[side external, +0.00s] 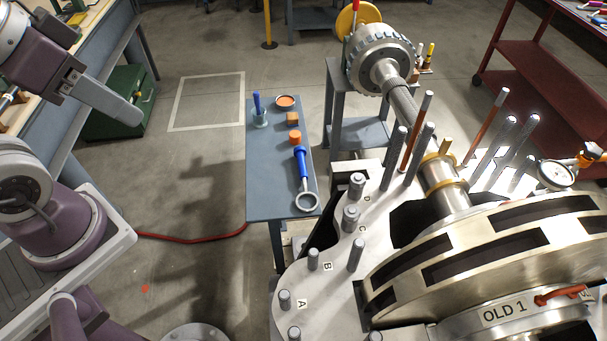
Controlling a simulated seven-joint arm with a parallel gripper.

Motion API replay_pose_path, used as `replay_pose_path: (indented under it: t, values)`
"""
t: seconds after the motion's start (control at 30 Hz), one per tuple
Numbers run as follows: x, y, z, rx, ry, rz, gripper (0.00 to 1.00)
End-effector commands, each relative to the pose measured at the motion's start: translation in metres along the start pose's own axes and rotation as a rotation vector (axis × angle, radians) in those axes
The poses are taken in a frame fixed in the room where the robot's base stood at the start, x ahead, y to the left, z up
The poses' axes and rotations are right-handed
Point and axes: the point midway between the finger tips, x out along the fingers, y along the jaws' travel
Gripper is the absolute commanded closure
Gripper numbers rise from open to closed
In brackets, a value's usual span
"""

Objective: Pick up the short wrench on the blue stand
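The short wrench (301,168) lies on the blue-grey stand (262,200), near its right edge. It has a blue handle at the far end and a metal ring end towards the camera. My gripper (132,116) is at the upper left, well apart from the wrench and left of the stand. Only one grey finger-like part shows clearly, pointing down and to the right. I cannot tell whether the gripper is open or shut. Nothing is seen in it.
The large casing (330,250) with upright studs stands close on the right. Open floor lies left of the stand.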

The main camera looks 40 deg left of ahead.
Motion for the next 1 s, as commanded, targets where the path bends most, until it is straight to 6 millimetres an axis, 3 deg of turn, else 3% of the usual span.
replay_pose_path:
  t: [0.3, 0.37, 0.47, 0.57, 0.67, 0.73, 0.8, 0.9, 1.0]
  values:
    - [0.001, 0.0, -0.002, -0.004, -0.003, 0.001, 0.75]
    - [0.004, 0.002, -0.013, -0.022, -0.017, 0.007, 0.75]
    - [0.025, 0.008, -0.055, -0.097, -0.069, 0.028, 0.75]
    - [0.07, 0.015, -0.108, -0.214, -0.131, 0.051, 0.75]
    - [0.134, 0.02, -0.149, -0.34, -0.193, 0.062, 0.75]
    - [0.189, 0.022, -0.168, -0.433, -0.236, 0.062, 0.75]
    - [0.249, 0.023, -0.176, -0.529, -0.278, 0.054, 0.75]
    - [0.329, 0.022, -0.17, -0.652, -0.33, 0.034, 0.75]
    - [0.388, 0.021, -0.154, -0.744, -0.364, 0.012, 0.75]
